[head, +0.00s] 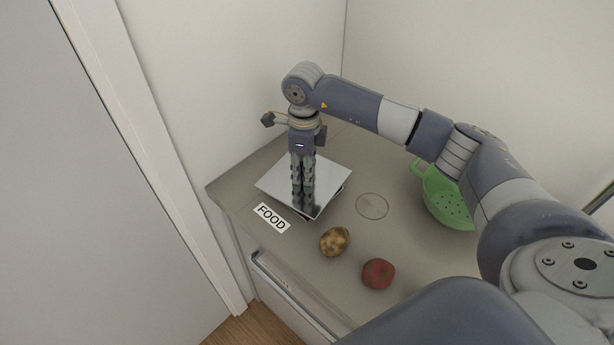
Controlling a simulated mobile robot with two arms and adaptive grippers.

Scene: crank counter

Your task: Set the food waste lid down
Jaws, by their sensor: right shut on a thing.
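The food waste lid (331,177) is a shiny, square metal plate at the left part of the counter, just behind the white FOOD label (271,217). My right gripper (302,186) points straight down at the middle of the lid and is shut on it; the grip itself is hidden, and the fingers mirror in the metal. The lid looks close to the counter top, with a dark edge showing under its near and right sides. I cannot tell whether it rests there or hangs slightly above. My left gripper is not in view.
A brown potato (334,241) and a red vegetable (378,274) lie on the counter (290,148) in front of the lid. A thin circle (372,206) is marked right of it. A green colander (446,200) stands farther right, partly behind my arm. Walls close off the back and left.

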